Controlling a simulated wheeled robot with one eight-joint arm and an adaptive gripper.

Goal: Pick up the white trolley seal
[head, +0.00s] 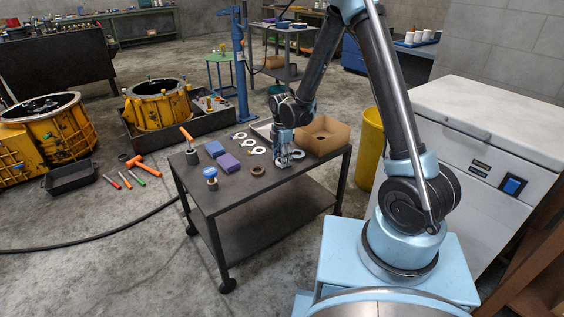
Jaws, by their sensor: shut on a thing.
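My gripper (284,164) points down over the right part of the dark trolley top (222,188), in front of an open cardboard box. It is shut on a white trolley seal (298,154), a small pale ring that shows beside the fingers. The fingers hide part of it, and I cannot tell whether it still touches the top. More white rings lie to the left of the gripper: one close by (258,150), one behind it (248,142) and one farther back (239,135). A brown ring (258,171) lies to the front left.
The cardboard box (325,134) stands at the trolley's right end. Purple blocks (228,163), an orange-handled mallet (187,135) and a blue-topped part (210,174) occupy the left half. A yellow bin (369,150) and white cabinet (490,130) stand right. The trolley's front edge is clear.

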